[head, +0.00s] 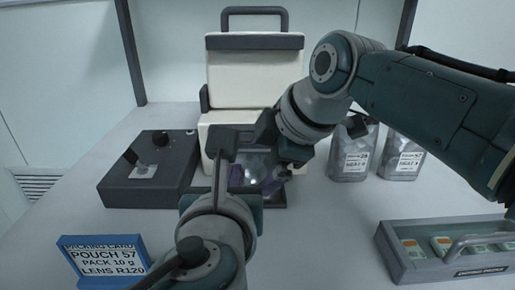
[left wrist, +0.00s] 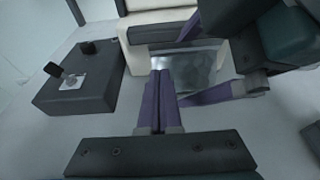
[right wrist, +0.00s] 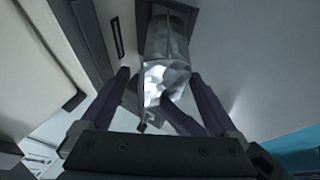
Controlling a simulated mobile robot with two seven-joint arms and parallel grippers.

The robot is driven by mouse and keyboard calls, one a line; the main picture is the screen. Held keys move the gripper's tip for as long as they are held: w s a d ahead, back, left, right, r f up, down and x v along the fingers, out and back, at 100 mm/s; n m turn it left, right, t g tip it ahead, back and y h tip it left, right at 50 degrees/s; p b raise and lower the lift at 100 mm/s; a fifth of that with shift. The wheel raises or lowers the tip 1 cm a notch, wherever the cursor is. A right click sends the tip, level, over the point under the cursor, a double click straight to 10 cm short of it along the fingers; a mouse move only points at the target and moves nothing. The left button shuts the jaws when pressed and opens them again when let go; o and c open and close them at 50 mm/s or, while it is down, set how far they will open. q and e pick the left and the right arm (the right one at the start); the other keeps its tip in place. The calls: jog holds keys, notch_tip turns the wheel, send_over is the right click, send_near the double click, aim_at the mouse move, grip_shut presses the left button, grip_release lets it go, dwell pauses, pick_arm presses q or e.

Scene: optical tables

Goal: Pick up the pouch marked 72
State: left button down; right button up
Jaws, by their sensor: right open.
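A silver foil pouch (right wrist: 165,78) stands in front of the white machine; its number is not visible. It shows dimly in the head view (head: 250,168) and in the left wrist view (left wrist: 190,68). My right gripper (head: 262,165) is open, its fingers on either side of this pouch. My left gripper (left wrist: 160,74) is shut with its tips at the pouch; whether they pinch its edge I cannot tell. Two more silver pouches, a nearer left one (head: 349,172) and a right one (head: 401,170), stand upright with labels too small to read surely.
The white machine (head: 254,75) with a dark handle stands at the back. A dark box (head: 150,185) is left of it. A blue card (head: 103,262) at the front left reads POUCH 57. A grey tray (head: 420,267) with several packets is at the front right.

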pick_arm(q)
jog(key=shift+s+a+f, duration=0.2)
jog(key=shift+s+f, duration=0.05)
jog(key=shift+f, duration=0.5)
pick_arm(e)
jog(key=shift+f, duration=0.15)
jog(key=shift+w, duration=0.1)
grip_shut()
pick_arm(q)
jog(key=shift+r, duration=0.8)
jog(key=shift+d, duration=0.1)
jog(key=v, duration=1.2)
jog(key=shift+r, duration=0.1)
